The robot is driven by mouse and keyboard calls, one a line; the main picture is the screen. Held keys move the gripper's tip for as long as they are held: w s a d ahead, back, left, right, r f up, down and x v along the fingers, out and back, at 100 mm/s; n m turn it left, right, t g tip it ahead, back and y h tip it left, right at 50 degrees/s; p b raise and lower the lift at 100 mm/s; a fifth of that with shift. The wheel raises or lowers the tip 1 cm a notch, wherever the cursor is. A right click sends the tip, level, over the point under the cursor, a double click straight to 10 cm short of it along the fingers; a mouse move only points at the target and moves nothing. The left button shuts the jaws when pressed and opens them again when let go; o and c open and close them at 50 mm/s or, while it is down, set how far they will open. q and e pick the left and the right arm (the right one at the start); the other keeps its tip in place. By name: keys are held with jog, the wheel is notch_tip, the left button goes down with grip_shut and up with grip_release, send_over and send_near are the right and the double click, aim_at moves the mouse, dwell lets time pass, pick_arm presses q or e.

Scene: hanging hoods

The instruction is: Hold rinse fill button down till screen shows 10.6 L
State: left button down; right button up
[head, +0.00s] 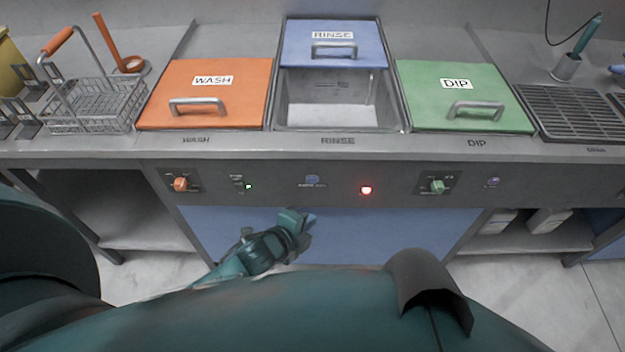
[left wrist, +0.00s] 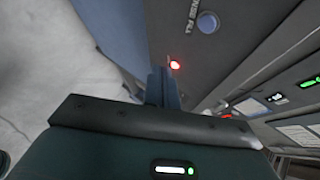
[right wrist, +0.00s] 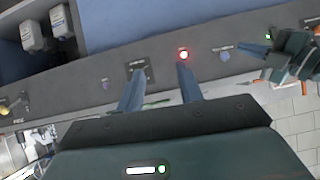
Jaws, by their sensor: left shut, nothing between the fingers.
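The blue rinse fill button (head: 312,181) is on the grey front panel below the rinse basin; it also shows in the left wrist view (left wrist: 208,22) and the right wrist view (right wrist: 224,53). My left gripper (head: 296,219) is shut and empty, just below and in front of the button; I see a gap between them in the left wrist view. My right gripper (right wrist: 160,88) is open and empty, facing the panel; it is out of the head view. Small lit displays (left wrist: 310,82) show in the left wrist view, too small to read.
A red light (head: 366,190) glows right of the button. An orange knob (head: 180,184) and a green knob (head: 437,186) also stick out of the panel. The blue rinse lid (head: 333,55) is pushed back, leaving the rinse basin (head: 337,116) partly open. The wash and dip lids are closed.

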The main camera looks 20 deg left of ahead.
aim_at(312, 180)
pick_arm(q)
jog(key=w+a+b, duration=0.2)
jog(key=w, duration=0.6)
jog(key=shift+a, duration=0.15)
jog(key=shift+w, duration=0.15)
dwell(1.7)
jog(key=shift+w+a, duration=0.15)
jog(key=shift+w, duration=0.15)
jog(key=shift+w+a, duration=0.1)
jog(key=shift+w, duration=0.3)
dwell(4.5)
